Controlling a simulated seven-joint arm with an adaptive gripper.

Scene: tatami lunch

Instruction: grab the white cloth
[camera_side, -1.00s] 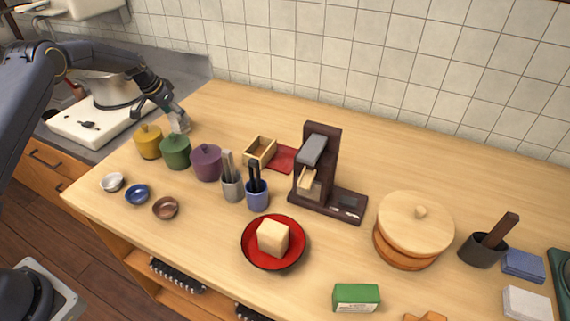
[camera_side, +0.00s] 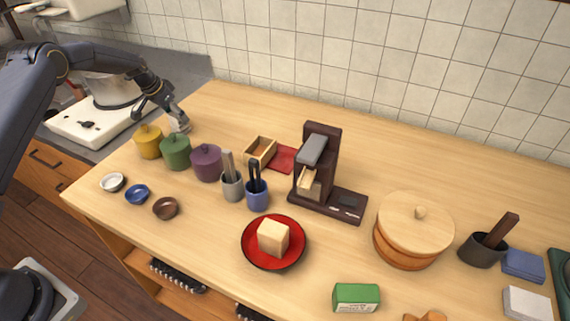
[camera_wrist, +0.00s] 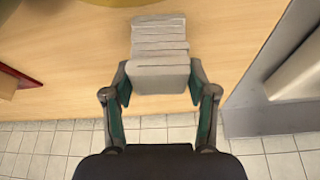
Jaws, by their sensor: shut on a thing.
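The white cloth (camera_wrist: 160,55) looks like a pale, folded, layered bundle in the wrist view. My gripper (camera_wrist: 160,88) is shut on it, one finger against each side of its near end. The layers extend away from the fingers over the wooden counter. In the side view, my gripper (camera_side: 176,116) is at the far left end of the counter, behind the green pot (camera_side: 176,153). The pale cloth shows small under it (camera_side: 182,127), partly hidden by the fingers. I cannot tell whether it touches the counter.
A yellow pot (camera_side: 148,143) and a purple pot (camera_side: 206,163) stand close by. A small wooden box (camera_side: 260,152) is to the right. Another white folded pad (camera_side: 527,303) lies at the far right beside a blue one (camera_side: 523,266). The counter's back strip is clear.

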